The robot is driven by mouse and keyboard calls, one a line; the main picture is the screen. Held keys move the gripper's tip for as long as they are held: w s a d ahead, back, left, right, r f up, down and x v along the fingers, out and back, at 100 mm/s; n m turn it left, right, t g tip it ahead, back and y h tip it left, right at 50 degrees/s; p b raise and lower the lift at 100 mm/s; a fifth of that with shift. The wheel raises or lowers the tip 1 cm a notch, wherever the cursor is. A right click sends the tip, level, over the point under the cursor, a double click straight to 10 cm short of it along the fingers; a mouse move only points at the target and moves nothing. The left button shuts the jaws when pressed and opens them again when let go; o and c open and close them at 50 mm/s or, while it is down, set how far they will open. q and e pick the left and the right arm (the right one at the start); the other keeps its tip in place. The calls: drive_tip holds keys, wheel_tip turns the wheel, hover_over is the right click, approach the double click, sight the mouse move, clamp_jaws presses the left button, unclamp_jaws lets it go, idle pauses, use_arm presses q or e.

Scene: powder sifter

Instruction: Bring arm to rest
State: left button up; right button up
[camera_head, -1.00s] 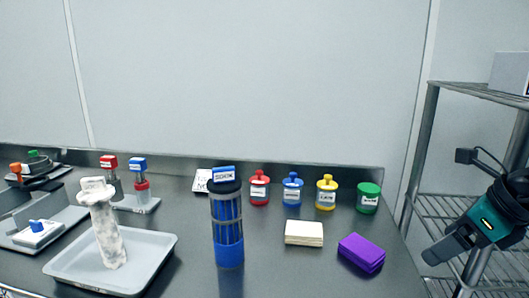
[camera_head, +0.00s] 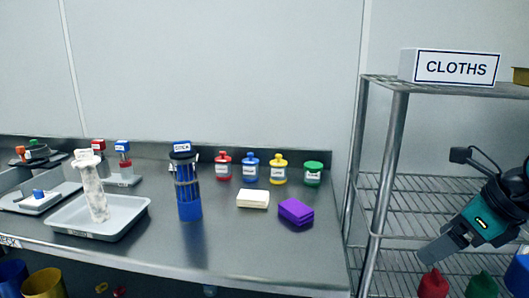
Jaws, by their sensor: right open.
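My right gripper (camera_head: 440,250) is at the right side of the head view, in front of the wire shelf rack. It is open, with nothing seen between its fingers, and stands apart from the counter. My left gripper is not in view. On the counter, a blue sifter-like cylinder (camera_head: 188,190) with a dark top stands upright. A white powdery column (camera_head: 95,195) stands upright in a grey tray (camera_head: 130,217) at the left.
The metal counter (camera_head: 240,245) has a clear front area. Small red (camera_head: 223,168), blue (camera_head: 250,168), yellow and green jars stand along its back. A cream block (camera_head: 252,199) and a purple block (camera_head: 296,211) lie in front. A wire rack (camera_head: 390,180) bears a CLOTHS box (camera_head: 450,67).

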drive_tip(key=s+a+f+m+t+y+p, duration=0.2)
drive_tip(key=a+m+t+y, duration=0.2)
drive_tip(key=a+m+y, duration=0.9)
wheel_tip(320, 180, down, 10)
drive_tip(key=w+m+t+h, duration=0.1)
drive_tip(key=m+t+h, duration=0.8)
drive_tip(key=m, duration=0.6)
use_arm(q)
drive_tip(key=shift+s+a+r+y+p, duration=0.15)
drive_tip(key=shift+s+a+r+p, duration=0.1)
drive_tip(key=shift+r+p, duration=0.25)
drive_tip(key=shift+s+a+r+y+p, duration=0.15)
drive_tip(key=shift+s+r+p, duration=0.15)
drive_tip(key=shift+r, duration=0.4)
use_arm(e)
drive_tip(key=s+a+f+m+g+h, duration=0.1)
drive_tip(key=s+f+m+g+h, duration=0.1)
drive_tip(key=s+f+m, duration=0.3)
drive_tip(key=s+a+f+m+g+h, duration=0.1)
drive_tip(key=s+f+m+g+h, duration=0.2)
drive_tip(key=f, duration=0.9)
drive_tip(key=s+m+g, duration=0.2)
drive_tip(key=s+m, duration=0.1)
drive_tip(key=shift+s+a+f+m, duration=0.15)
drive_tip(key=shift+a+f+m, duration=0.1)
drive_tip(key=shift+a+m, duration=0.15)
